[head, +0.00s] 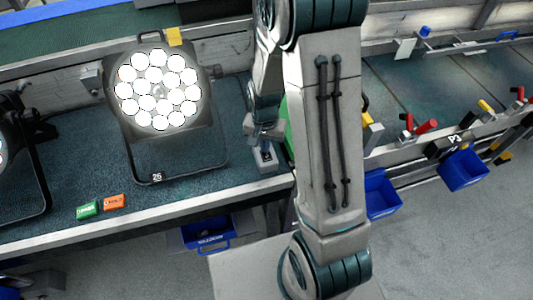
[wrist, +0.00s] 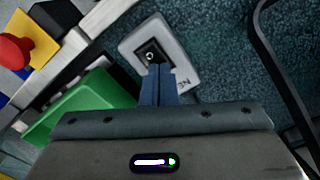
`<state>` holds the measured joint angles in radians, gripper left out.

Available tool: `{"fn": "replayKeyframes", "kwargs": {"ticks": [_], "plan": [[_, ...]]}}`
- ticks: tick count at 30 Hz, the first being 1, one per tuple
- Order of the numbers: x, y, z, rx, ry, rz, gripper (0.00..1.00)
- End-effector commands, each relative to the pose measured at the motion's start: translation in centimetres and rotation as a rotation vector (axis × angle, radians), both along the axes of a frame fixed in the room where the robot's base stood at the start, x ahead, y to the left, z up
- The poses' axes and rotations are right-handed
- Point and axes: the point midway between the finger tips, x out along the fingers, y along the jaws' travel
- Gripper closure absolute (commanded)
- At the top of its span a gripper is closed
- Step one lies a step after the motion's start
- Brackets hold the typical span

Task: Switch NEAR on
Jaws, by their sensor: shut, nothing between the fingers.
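The switch plate (wrist: 182,60) is pale grey, with a dark square switch (wrist: 150,55) in it. Its label is partly hidden behind my fingers; the letters "NE" show upside down. In the head view the plate (head: 268,167) lies at the bench's front edge, just left of my arm. My gripper (wrist: 158,68) is shut and empty, its blue fingertips at the switch's near edge. I cannot tell whether they touch it, or which way the switch is set.
A green bin (wrist: 85,100) lies beside the plate, and a red knob on yellow (wrist: 15,50) is farther left. A green block (head: 87,210) and an orange block (head: 114,202) lie on the bench. The par can's dark frame (wrist: 262,50) stands to the right in the wrist view.

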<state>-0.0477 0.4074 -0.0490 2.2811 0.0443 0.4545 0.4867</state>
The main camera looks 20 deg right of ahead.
Motion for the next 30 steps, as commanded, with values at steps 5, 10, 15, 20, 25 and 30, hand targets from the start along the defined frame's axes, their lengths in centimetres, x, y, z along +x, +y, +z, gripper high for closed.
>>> {"fn": "replayKeyframes", "kwargs": {"ticks": [5, 10, 15, 20, 25, 30], "plan": [[0.0, 0.0, 1.1, 0.0, -0.001, 0.0, 1.0], [0.0, 0.0, 2.6, 0.0, -0.002, 0.0, 1.0], [0.0, 0.0, 3.9, -0.001, -0.001, 0.0, 1.0], [0.0, 0.0, 5.2, 0.0, -0.001, 0.0, 1.0], [0.1, 0.0, 6.6, 0.0, -0.002, 0.0, 1.0], [0.0, 0.0, 7.1, -0.001, -0.001, 0.0, 1.0]]}}
